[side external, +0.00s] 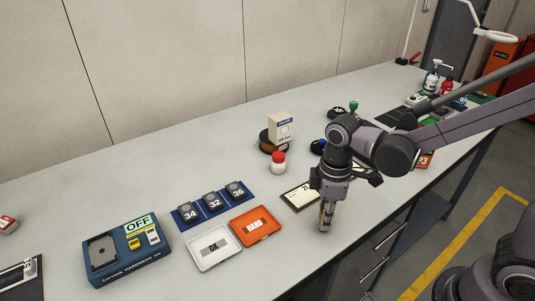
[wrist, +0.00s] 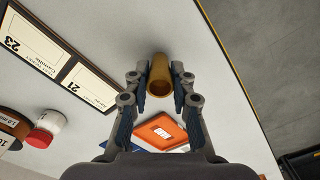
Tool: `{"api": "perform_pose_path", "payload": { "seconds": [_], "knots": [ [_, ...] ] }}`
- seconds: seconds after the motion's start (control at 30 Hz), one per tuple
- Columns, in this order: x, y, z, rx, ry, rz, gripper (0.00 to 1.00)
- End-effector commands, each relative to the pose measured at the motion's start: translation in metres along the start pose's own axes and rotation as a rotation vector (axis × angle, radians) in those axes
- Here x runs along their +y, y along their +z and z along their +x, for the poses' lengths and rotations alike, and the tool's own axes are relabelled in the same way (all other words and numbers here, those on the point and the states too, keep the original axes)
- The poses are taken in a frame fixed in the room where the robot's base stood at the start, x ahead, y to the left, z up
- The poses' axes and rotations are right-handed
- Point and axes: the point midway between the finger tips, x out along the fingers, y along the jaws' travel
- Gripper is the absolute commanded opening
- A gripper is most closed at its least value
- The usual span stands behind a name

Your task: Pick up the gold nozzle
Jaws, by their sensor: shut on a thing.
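The gold nozzle (wrist: 159,73) is a short hollow cylinder, seen in the wrist view with its open end toward the camera. My gripper (wrist: 160,84) is shut on it, with one finger pressed on each side. In the side external view my gripper (side external: 326,213) points down close to the table near its front edge. The nozzle is mostly hidden by the fingers there, and I cannot tell whether it touches the table.
An orange HARD tray (side external: 270,238) and a white OK tray (side external: 232,256) lie to the left on the table (side external: 300,262). Label cards (side external: 299,196) lie just behind my gripper. A red-capped white bottle (side external: 278,165) and an orange spool (side external: 265,147) stand farther back.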

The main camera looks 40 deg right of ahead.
Motion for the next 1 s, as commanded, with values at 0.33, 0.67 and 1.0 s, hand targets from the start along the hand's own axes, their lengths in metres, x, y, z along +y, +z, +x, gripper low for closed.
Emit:
{"api": "perform_pose_path", "payload": {
  "seconds": [0.33,0.67,1.0],
  "knots": [
    [0.000,0.000,-0.008,0.000,0.000,0.000,0.00],
    [0.007,0.015,-0.050,-0.003,0.000,0.008,0.00],
    [0.036,0.078,-0.091,-0.002,-0.001,0.007,0.00]
  ]
}}
